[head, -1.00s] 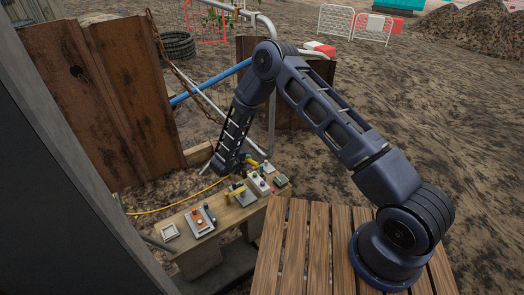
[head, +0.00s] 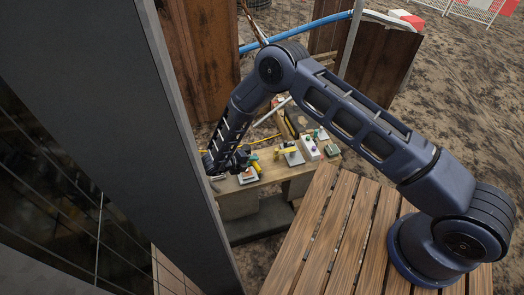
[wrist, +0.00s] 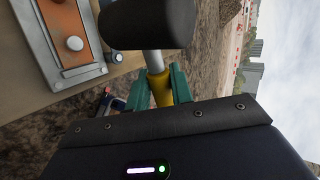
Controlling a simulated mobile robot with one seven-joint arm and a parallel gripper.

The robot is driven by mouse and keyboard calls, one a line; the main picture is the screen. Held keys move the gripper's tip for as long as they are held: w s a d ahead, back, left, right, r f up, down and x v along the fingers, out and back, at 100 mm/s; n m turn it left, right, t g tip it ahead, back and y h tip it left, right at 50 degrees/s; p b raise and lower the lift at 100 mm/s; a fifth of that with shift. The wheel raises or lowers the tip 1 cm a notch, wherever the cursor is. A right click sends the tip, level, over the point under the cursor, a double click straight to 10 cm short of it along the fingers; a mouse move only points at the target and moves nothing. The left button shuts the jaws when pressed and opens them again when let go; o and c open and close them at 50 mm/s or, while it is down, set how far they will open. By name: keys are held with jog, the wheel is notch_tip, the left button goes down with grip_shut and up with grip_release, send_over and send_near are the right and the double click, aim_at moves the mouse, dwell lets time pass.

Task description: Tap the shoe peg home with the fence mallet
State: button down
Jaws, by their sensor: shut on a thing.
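The mallet (wrist: 148,22) has a black head, a silver neck and a yellow handle. My gripper (wrist: 160,88) is shut on the yellow handle, with a green jaw on each side. An orange plate (wrist: 70,20) in a grey bolted frame lies on the bench, with a pale round peg top (wrist: 74,43) standing on it. The mallet head is to the right of this peg in the wrist view; I cannot tell the height between them. In the head view my gripper (head: 238,160) is over the left part of the bench, and the mallet is hard to make out.
The wooden bench (head: 268,176) also carries a plate with a yellow tool (head: 290,155), a pale box with knobs (head: 309,148) and a green-topped box (head: 332,149). A dark post (head: 165,150) rises at the left. A slatted deck (head: 320,235) is in front.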

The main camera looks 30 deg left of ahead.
jog(key=shift+s+a, duration=0.1)
jog(key=shift+s, duration=0.45)
jog(key=shift+f, duration=0.15)
jog(key=shift+f, duration=1.2)
jog(key=shift+f, duration=0.25)
notch_tip(320, 180, down, 6)
jog(key=shift+r, duration=0.1)
notch_tip(320, 180, up, 5)
